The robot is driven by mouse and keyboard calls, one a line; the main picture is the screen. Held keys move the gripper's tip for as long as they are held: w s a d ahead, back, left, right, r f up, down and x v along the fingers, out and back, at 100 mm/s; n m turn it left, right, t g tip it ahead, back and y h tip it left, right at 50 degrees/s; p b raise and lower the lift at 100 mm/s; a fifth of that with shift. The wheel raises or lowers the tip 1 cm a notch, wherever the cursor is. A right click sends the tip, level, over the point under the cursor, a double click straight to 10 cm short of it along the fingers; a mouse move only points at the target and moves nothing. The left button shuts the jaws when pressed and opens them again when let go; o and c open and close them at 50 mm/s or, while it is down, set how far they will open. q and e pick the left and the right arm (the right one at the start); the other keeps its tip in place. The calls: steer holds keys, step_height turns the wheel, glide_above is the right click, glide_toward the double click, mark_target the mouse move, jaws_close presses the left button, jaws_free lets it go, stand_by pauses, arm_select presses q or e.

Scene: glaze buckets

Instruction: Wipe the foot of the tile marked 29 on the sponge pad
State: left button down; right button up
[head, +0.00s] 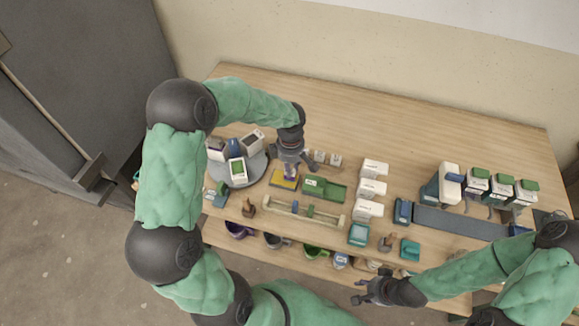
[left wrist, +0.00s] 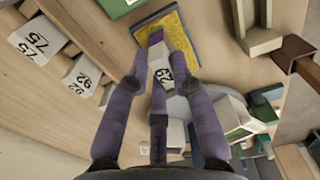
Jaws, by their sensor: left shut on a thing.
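My left gripper (head: 290,168) is shut on a small white tile (left wrist: 162,72) with a purple end. Its number shows at an angle in the left wrist view and looks like 29. The purple end points at the yellow sponge pad (left wrist: 178,32) in its blue-grey tray, and overlaps the pad's near edge in that view. I cannot tell whether it touches. In the head view the sponge pad (head: 284,184) lies directly below the left gripper. My right gripper (head: 375,290) is at the table's front edge, away from the tile; its jaws are too small to read.
Other white numbered tiles (left wrist: 33,42) stand beside the pad. A round grey turntable (head: 257,166) with several boxes is left of it, a green tray (head: 335,192) right. A wooden rack (head: 290,208) is in front, with cups along the front edge. The back of the table is clear.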

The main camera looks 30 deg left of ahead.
arm_select(q)
steer(key=shift+r, duration=0.1)
steer(key=shift+r+p, duration=1.7)
steer(key=shift+r, duration=1.25)
